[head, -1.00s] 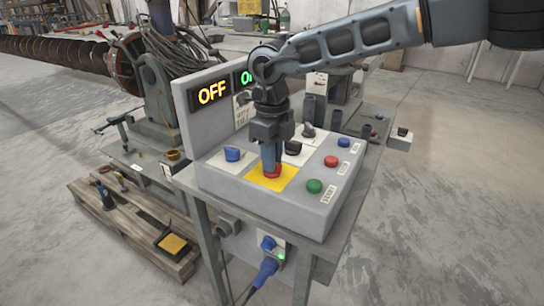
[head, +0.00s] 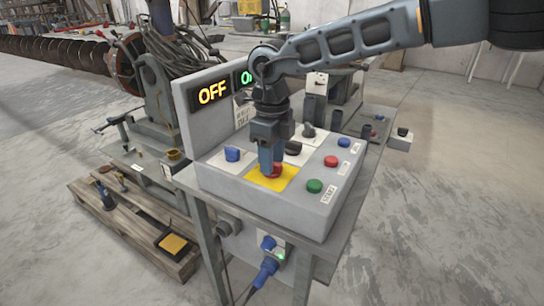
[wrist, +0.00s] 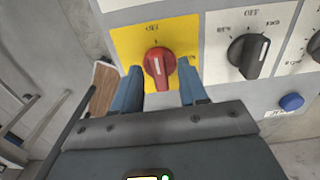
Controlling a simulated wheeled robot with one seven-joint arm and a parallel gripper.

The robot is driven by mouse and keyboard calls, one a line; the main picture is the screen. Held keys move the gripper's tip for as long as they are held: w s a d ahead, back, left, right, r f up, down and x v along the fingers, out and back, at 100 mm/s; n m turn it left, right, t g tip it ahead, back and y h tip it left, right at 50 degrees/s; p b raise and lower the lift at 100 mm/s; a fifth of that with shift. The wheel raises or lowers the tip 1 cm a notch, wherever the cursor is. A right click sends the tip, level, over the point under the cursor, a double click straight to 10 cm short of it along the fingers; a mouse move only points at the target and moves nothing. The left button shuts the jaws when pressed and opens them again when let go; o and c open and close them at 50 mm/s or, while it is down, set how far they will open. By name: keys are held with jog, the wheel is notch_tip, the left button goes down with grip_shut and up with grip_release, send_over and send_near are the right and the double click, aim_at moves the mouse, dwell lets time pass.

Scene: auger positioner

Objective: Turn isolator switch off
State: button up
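The isolator switch is a red rotary knob (wrist: 159,67) on a yellow plate (wrist: 128,41) in the wrist view. Its pointer runs roughly up and down in that view, tilted slightly. In the head view the red knob (head: 276,171) on the yellow plate (head: 262,181) is partly hidden by my gripper (head: 270,168). In the wrist view my gripper (wrist: 160,92) has its two blue fingers apart, one on each side of the knob's lower end. The fingers show gaps to the knob, and I see no clear contact.
Displays behind show a lit yellow OFF (head: 212,92) and a partly hidden green sign. A black rotary switch (wrist: 250,54) sits beside the yellow plate.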

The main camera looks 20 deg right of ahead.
jog(key=shift+r, duration=3.9)
